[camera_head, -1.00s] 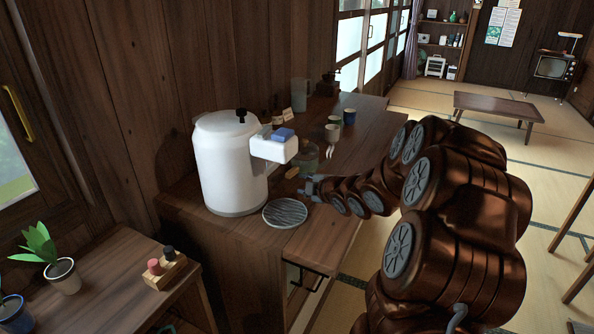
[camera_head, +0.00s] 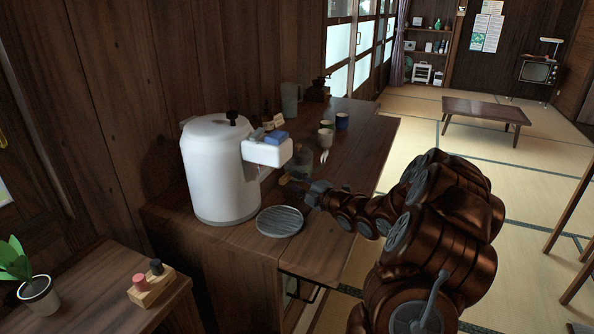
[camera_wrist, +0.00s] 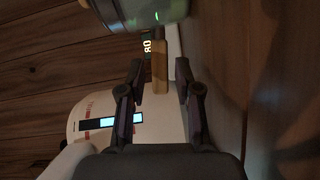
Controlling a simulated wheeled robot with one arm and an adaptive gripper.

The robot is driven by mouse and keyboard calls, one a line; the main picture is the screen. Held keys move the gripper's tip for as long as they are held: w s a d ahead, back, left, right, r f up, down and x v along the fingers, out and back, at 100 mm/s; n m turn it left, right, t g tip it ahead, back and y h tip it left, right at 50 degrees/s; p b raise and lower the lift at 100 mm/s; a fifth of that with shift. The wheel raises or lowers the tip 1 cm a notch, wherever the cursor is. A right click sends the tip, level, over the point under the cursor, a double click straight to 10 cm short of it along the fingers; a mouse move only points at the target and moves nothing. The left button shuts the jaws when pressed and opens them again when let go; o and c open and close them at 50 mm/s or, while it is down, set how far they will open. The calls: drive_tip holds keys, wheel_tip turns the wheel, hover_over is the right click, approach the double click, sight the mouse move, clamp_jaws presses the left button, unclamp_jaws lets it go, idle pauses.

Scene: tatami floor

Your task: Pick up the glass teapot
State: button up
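The glass teapot (camera_head: 304,163) stands on the dark wooden counter, just right of the white dispenser, partly hidden by the dispenser's spout part. In the wrist view its clear, greenish glass body (camera_wrist: 150,14) is at the top edge, mostly cut off. Its light wooden handle (camera_wrist: 160,66) points down between my fingertips. My gripper (camera_wrist: 160,80) is open, one finger on each side of the handle with gaps showing. In the head view my gripper (camera_head: 314,192) is low over the counter, on the near side of the teapot. Contact with the handle cannot be seen.
The white dispenser (camera_head: 215,170) stands close at left, with a round grey tray (camera_head: 279,221) before it. Cups (camera_head: 326,138) and a grey pitcher (camera_head: 291,99) stand farther back. A small wooden holder (camera_head: 150,290) is on the near table. The tatami floor right of the counter is open.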

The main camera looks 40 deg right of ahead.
sight(291, 178)
drive_tip(key=w, duration=0.2)
drive_tip(key=shift+w+d, duration=0.1)
drive_tip(key=shift+w, duration=0.3)
drive_tip(key=shift+w+f+p, duration=0.25)
drive_tip(key=shift+w+p, duration=0.05)
drive_tip(key=shift+w, duration=0.75)
clamp_jaws()
